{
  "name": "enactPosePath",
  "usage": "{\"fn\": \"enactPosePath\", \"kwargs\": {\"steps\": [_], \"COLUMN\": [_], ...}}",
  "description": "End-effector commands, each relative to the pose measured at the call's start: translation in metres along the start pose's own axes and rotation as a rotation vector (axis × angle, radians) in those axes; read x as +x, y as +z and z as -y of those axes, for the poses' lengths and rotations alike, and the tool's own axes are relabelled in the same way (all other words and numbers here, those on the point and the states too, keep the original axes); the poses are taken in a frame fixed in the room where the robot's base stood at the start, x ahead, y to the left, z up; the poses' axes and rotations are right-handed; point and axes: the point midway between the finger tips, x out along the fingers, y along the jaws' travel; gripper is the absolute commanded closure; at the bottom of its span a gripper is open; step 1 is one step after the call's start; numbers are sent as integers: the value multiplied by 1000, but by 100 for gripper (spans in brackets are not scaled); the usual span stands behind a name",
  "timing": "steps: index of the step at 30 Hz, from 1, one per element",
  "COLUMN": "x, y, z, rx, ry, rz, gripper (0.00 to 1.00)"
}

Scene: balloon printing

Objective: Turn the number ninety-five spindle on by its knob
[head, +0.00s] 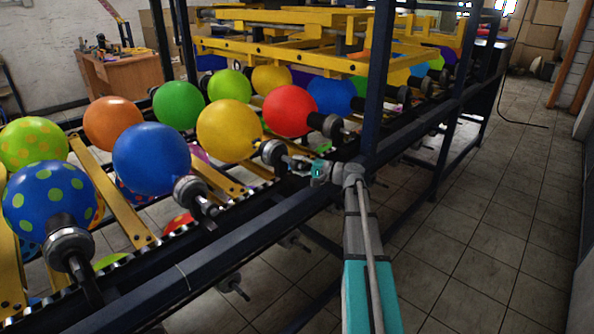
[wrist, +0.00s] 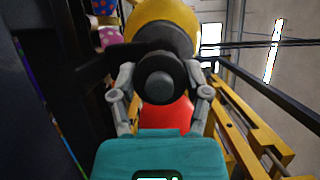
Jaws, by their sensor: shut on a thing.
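In the head view, a yellow balloon (head: 229,131) sits on a spindle (head: 272,152) with a dark and grey hub at the rail. My gripper (head: 293,163) is at the outer end of that spindle. In the wrist view, the round dark knob (wrist: 160,82) faces me, with the yellow balloon (wrist: 165,20) behind it. My gripper (wrist: 162,78) has one finger on each side of the knob and is shut on it. No number can be read on the spindle. The fingers partly hide the knob in the head view.
A blue balloon (head: 150,158) and a red balloon (head: 290,111) stand on neighbouring spindles, whose shafts stick out. A dark blue post (head: 378,80) rises close beside my gripper. The dark frame rail (head: 225,245) runs below. The tiled floor (head: 500,220) at right is clear.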

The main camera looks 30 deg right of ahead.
Motion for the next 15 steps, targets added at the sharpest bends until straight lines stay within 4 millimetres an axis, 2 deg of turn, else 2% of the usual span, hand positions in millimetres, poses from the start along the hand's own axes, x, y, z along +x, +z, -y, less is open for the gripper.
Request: {"fn": "enactPosePath", "kwargs": {"steps": [6, 15], "x": [-1, -1], "y": [1, 2], "z": [-3, -2], "rx": [102, 150], "ry": [-38, -57], "rz": [0, 0], "gripper": [86, 86]}}
